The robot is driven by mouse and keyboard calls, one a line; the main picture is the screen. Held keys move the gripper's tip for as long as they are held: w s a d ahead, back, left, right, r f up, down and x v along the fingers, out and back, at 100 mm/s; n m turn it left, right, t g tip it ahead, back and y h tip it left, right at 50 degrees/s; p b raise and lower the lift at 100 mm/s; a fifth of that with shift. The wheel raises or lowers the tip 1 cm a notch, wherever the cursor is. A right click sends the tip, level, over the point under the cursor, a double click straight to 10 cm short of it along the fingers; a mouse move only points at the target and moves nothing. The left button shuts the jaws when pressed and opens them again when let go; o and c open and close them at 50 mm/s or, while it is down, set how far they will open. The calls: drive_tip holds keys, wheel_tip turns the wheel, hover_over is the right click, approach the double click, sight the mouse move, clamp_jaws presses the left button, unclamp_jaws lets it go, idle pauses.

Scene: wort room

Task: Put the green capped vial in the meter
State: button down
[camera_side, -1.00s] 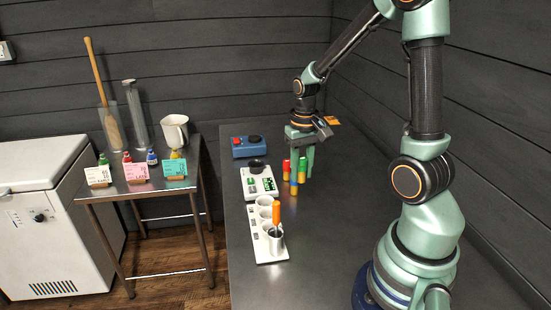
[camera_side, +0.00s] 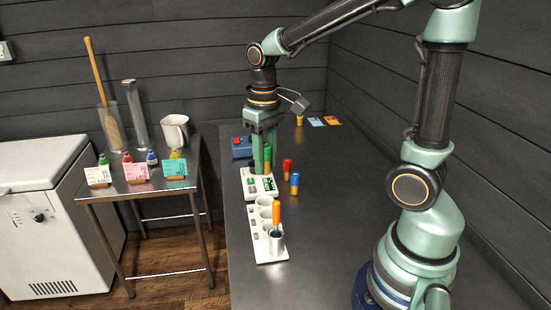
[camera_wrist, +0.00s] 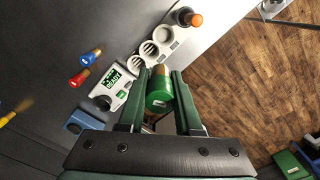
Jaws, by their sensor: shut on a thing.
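My gripper (camera_side: 266,170) is shut on the green capped vial (camera_side: 267,154), which stands upright between the two fingers. In the wrist view the vial's green cap (camera_wrist: 159,88) faces the camera. The meter (camera_side: 259,186) is a white box with a green display on the dark bench. It also shows in the wrist view (camera_wrist: 107,90), beside the left finger. My gripper and the vial are over the meter's far end in the side view.
A red vial (camera_side: 287,166) and a blue vial (camera_side: 294,183) stand right of the meter; a yellow one (camera_side: 299,120) is farther back. A white holder (camera_side: 254,236) with round wells and an orange-handled tool (camera_side: 276,217) is in front. A blue box (camera_side: 240,147) stands behind.

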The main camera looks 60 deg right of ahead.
drive_tip(key=a+n, duration=0.1)
drive_tip(key=a, duration=0.1)
drive_tip(key=r+m, duration=0.2)
drive_tip(key=m, duration=0.5)
hover_over(319, 203)
wheel_tip(319, 203, down, 20)
drive_tip(key=shift+r, duration=0.1)
drive_tip(key=c, duration=0.6)
unclamp_jaws()
drive_tip(key=shift+d, duration=0.1)
